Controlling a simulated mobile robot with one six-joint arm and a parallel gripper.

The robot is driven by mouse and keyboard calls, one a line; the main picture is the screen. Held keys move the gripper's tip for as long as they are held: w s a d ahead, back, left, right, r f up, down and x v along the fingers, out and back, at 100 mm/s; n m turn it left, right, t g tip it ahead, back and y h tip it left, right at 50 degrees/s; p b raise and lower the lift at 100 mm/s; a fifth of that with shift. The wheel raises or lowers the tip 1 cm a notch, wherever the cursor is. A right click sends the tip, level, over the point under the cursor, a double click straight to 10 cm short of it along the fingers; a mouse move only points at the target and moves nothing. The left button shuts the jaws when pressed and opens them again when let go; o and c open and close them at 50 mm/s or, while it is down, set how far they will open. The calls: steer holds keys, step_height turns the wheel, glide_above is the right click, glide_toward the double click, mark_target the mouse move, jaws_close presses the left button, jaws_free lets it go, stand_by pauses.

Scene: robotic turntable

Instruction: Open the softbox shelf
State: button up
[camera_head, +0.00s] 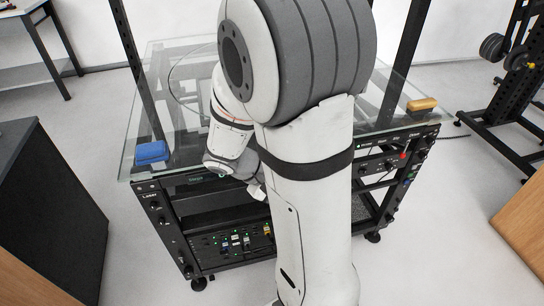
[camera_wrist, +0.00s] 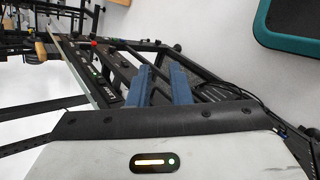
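The black rack (camera_head: 162,223) stands under a glass top (camera_head: 168,118) in the head view, with open bays and knobbed panels on its front. Its lower shelf (camera_head: 237,243) holds small electronic units with lights. I cannot tell for sure which part is the softbox shelf. My gripper (camera_wrist: 160,86) shows two blue-grey fingers with a gap between them in the wrist view, and nothing is seen held. Beyond the fingers are the rack's black bars (camera_wrist: 122,72). In the head view my arm hides the middle of the rack and most of the gripper, near the front under the glass.
A blue box (camera_head: 151,152) lies on the glass at the left corner, and a yellow-brown block (camera_head: 421,104) at the right. A dark cabinet (camera_head: 45,205) stands at left. A weight rack (camera_head: 505,95) is at right. Floor (camera_head: 430,240) is clear in front.

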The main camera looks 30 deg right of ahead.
steer(key=w+d+f+n+t+h+b, duration=0.25)
steer(key=w+f, duration=0.25)
steer(key=f, duration=0.4)
steer(key=w+d+f+n+t+h+b, duration=0.25)
steer(key=w+f+n+h+b, duration=0.2)
steer(key=f, duration=0.35)
steer(key=shift+m+y, duration=0.3)
steer(key=shift+m, duration=0.2)
steer(key=x, duration=0.7)
steer(key=shift+w+d, duration=0.25)
steer(key=shift+w, duration=0.1)
steer(key=shift+c, duration=0.2)
jaws_close()
steer(key=shift+f, duration=0.1)
